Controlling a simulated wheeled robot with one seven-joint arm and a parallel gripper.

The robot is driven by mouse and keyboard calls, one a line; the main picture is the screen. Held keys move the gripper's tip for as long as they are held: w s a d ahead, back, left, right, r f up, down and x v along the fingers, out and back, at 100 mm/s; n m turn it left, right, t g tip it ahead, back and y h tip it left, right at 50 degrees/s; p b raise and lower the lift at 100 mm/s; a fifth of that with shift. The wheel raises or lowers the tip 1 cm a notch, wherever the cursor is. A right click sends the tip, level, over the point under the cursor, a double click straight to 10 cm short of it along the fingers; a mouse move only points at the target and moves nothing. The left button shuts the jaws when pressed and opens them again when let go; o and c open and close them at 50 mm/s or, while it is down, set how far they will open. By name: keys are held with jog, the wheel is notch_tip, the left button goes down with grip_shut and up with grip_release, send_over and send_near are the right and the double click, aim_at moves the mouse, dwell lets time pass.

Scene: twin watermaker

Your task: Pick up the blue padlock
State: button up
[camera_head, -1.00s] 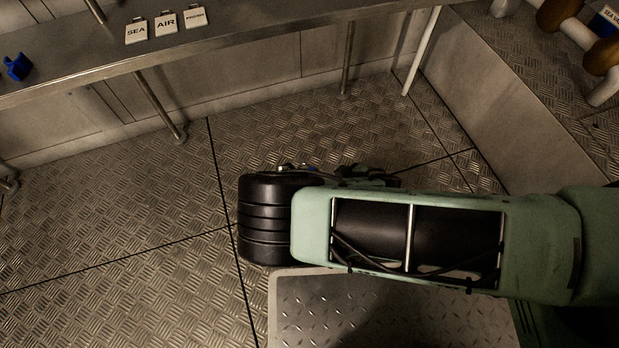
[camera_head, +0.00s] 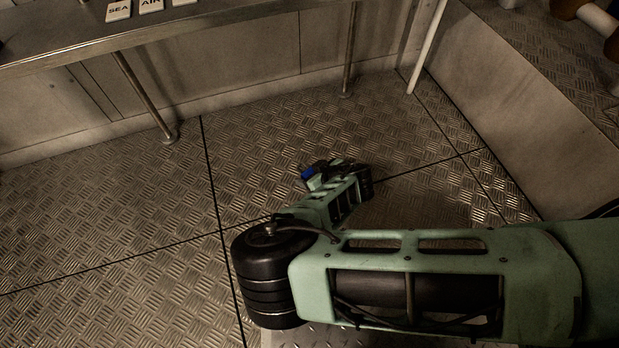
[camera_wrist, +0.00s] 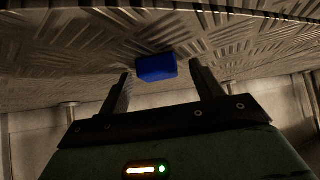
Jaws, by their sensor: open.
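The blue padlock (camera_wrist: 157,67) shows in the wrist view as a plain blue block against the diamond-plate floor. No shackle can be made out. My gripper (camera_wrist: 160,70) is open, with one finger on each side of the block near the fingertips. I cannot tell whether either finger touches it. In the head view a small patch of blue (camera_head: 308,173) shows at the end of my arm, low over the floor. My own gripper and wrist hide most of it there.
A metal bench (camera_head: 200,22) on posts runs along the back, with white tags, including SEA (camera_head: 118,10) and AIR (camera_head: 151,5). A raised block (camera_head: 520,120) and a white post (camera_head: 427,45) stand at the right. The floor (camera_head: 110,240) at the left is clear.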

jog(key=shift+c, duration=0.3)
jog(key=c, duration=1.1)
notch_tip(320, 180, up, 10)
jog(key=p, duration=0.7)
